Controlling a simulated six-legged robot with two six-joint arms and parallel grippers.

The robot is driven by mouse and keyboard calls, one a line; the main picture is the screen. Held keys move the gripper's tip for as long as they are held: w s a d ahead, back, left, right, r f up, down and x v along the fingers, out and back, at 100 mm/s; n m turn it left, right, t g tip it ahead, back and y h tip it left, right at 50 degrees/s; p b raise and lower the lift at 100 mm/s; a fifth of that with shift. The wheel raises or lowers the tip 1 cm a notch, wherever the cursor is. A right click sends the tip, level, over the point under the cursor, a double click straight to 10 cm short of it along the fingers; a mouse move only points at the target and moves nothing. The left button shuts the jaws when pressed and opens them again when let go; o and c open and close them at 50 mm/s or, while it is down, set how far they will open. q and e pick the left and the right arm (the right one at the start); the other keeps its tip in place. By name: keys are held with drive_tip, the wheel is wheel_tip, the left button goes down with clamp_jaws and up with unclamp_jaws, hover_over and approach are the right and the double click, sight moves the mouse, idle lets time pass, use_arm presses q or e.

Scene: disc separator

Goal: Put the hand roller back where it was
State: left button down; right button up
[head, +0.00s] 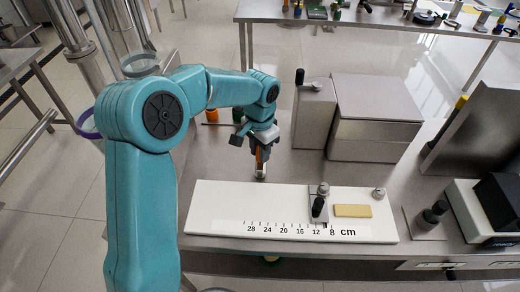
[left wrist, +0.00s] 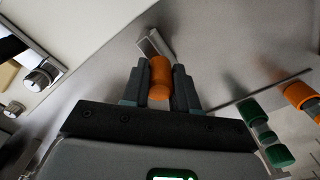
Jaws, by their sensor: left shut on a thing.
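My left gripper (head: 262,148) points down behind the long white board and is shut on the hand roller. In the left wrist view the roller's orange handle (left wrist: 160,78) sits between the two dark fingers of my left gripper (left wrist: 162,88). The roller's metal head (head: 261,171) shows below the fingers, close to the board's back edge. The metal head also shows beyond the handle in the left wrist view (left wrist: 155,44). I cannot tell whether it touches the steel table. My right gripper is not in view.
The white board (head: 215,205) with a cm scale carries a metal slider (head: 318,208) and a yellow block (head: 352,211). Orange (head: 211,115) and green (head: 238,115) handled tools lie behind my gripper. Grey steel boxes (head: 375,135) stand to the right. Table between board and boxes is clear.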

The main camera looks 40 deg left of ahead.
use_arm(q)
drive_tip(key=shift+f, duration=0.2)
drive_tip(key=c, duration=0.9)
unclamp_jaws()
drive_tip(key=shift+o, duration=0.2)
wheel_tip(320, 180, up, 12)
drive_tip(key=shift+r, duration=0.25)
drive_tip(key=shift+s, duration=0.1)
